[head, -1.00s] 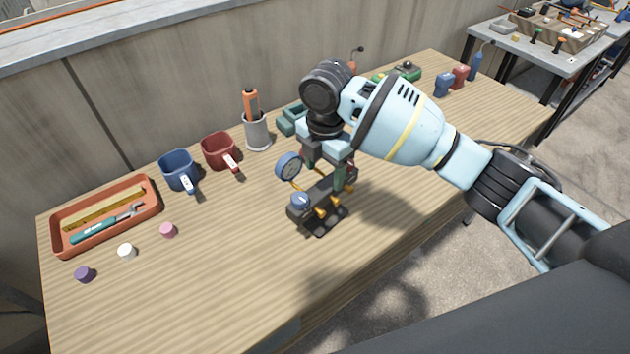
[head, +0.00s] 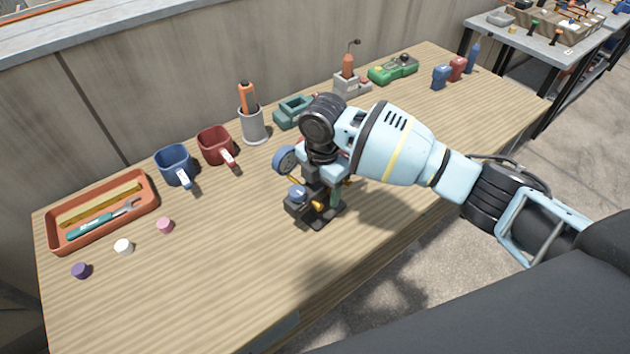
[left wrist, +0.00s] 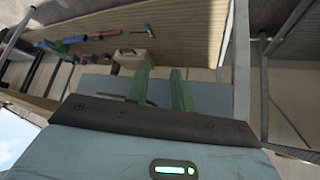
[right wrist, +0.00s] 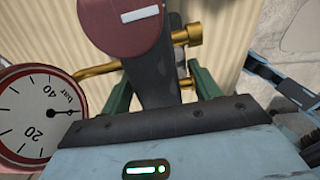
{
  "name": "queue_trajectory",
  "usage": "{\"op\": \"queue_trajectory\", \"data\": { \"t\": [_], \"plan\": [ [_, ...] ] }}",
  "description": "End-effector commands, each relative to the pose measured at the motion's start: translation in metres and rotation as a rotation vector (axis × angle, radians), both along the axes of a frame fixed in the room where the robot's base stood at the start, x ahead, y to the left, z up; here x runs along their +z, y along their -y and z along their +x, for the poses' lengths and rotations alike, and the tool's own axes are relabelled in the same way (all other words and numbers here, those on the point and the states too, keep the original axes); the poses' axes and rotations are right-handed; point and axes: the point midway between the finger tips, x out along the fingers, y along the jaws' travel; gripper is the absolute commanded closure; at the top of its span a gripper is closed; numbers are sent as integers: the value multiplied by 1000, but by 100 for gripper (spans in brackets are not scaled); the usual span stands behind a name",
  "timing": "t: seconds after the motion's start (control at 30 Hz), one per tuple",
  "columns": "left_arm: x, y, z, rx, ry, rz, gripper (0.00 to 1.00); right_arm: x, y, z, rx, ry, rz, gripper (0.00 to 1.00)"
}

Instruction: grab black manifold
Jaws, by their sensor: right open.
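The black manifold (head: 296,208) stands on the wooden bench, with brass fittings, a blue-rimmed gauge (head: 285,160) and a blue knob. My right gripper (head: 326,192) is over it, pointing down, and hides much of its far part. In the right wrist view, the manifold's dark body (right wrist: 155,80) lies between the open green fingers (right wrist: 163,88), with gaps showing beside it. A red-rimmed gauge (right wrist: 35,115) and a red knob (right wrist: 120,25) also show there. My left gripper (left wrist: 160,88) is out of the head view; its fingers are apart and empty.
On the bench are an orange tray (head: 152,205), a blue mug (head: 175,165), a red mug (head: 215,146), a grey cup (head: 252,127) and small coloured caps. A green vise-like block (head: 294,112) stands behind my right gripper. The front middle of the bench is clear.

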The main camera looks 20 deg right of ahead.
Motion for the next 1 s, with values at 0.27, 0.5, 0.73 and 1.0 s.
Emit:
{"op": "queue_trajectory", "data": {
  "t": [0.27, 0.5, 0.73, 1.0],
  "plan": [
    [-2, 0, -2, 0, -6, 1, 76, 1, 0, 0, 0, 0, 0, 54],
    [-3, 0, -3, -1, -8, 1, 76, 1, 0, 0, 0, 0, 0, 85],
    [-3, 0, -5, 0, -13, 2, 76, 1, 0, 0, 0, 0, 1, 100],
    [-3, 0, -7, 0, -14, 0, 76, 3, -1, 1, 1, 5, 4, 100]
  ]
}}
